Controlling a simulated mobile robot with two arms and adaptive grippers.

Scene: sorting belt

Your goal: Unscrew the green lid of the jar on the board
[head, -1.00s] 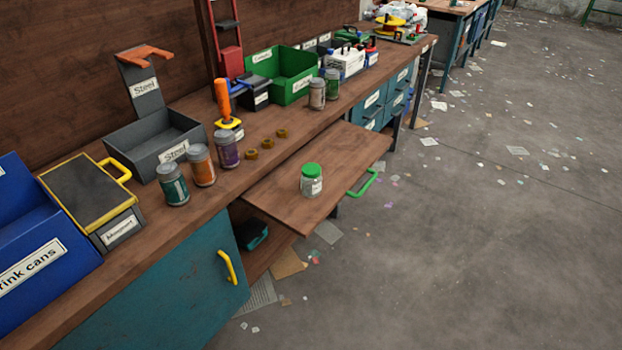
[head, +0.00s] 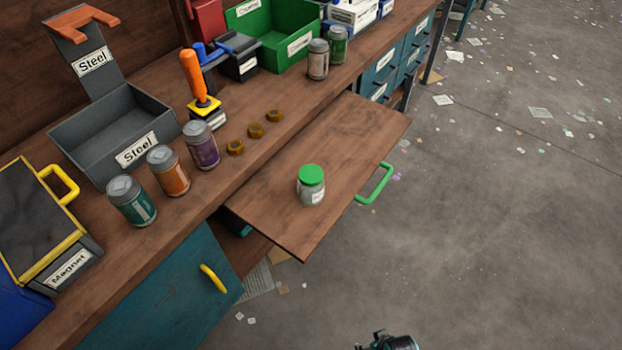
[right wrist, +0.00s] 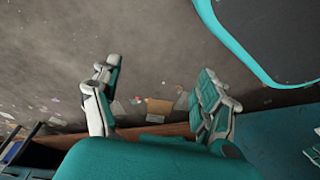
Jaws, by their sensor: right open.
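A clear jar (head: 311,191) with a green lid (head: 311,174) stands upright on the pull-out board (head: 345,135). The lid sits on top of the jar. Part of my right arm shows at the bottom edge of the head view, well apart from the jar. In the right wrist view my right gripper (right wrist: 155,105) has its two fingers spread wide with nothing between them. Floor with scattered papers lies beyond the fingers. The jar does not show in the right wrist view.
Several cans stand on the workbench, including an orange one (head: 168,171). Brass nuts (head: 255,130) lie beside the board. A grey Steel bin (head: 75,130) and a green bin (head: 262,18) stand behind. The board has a green handle (head: 376,184). The board around the jar is clear.

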